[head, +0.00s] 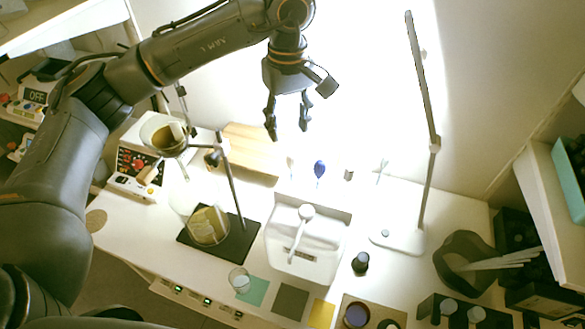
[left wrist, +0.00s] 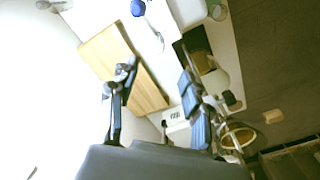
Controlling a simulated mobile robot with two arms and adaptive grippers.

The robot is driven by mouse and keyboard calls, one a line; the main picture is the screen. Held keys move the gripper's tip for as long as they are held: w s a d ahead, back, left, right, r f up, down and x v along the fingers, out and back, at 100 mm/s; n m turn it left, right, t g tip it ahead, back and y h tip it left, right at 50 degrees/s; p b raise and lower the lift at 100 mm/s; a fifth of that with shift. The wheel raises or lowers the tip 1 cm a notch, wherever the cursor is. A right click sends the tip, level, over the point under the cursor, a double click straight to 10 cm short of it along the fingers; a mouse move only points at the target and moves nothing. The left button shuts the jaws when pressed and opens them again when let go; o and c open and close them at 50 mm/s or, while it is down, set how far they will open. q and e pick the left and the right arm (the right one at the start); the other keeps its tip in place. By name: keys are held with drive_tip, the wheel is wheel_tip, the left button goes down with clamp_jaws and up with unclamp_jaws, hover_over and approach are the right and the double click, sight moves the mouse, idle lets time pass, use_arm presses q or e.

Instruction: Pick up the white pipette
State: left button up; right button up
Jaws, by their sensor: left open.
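A slim pale pipette (head: 382,168) stands upright near the back wall, between the blue-topped pipette (head: 319,170) and the lamp. A fainter pale, slim thing (head: 291,166) stands left of the blue one; I cannot tell which is the white pipette. My left gripper (head: 288,122) hangs open and empty in the head view, fingers down, above the back of the table near the faint pale thing. In the left wrist view its open fingers (left wrist: 157,78) frame the wooden board (left wrist: 118,62), and the blue bulb (left wrist: 137,8) shows at the top edge. My right gripper is not in view.
A desk lamp (head: 398,240) rises to the right. A dark holder with white sticks (head: 462,262) stands far right.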

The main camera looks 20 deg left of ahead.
sight(292, 154)
use_arm(q)
wheel_tip(292, 154, down, 4)
drive_tip(key=shift+r+p, duration=0.25)
drive_tip(key=shift+p, duration=0.15)
drive_tip(key=shift+d+f+p, duration=0.1)
drive_tip(key=shift+f+p, duration=0.35)
drive_tip(key=f+p, duration=0.2)
drive_tip(key=f, duration=0.2)
drive_tip(key=shift+d+f+p, duration=0.1)
drive_tip(key=shift+d+p, duration=0.1)
drive_tip(key=shift+p, duration=0.15)
drive_tip(key=shift+f, duration=0.25)
drive_tip(key=c, duration=0.7)
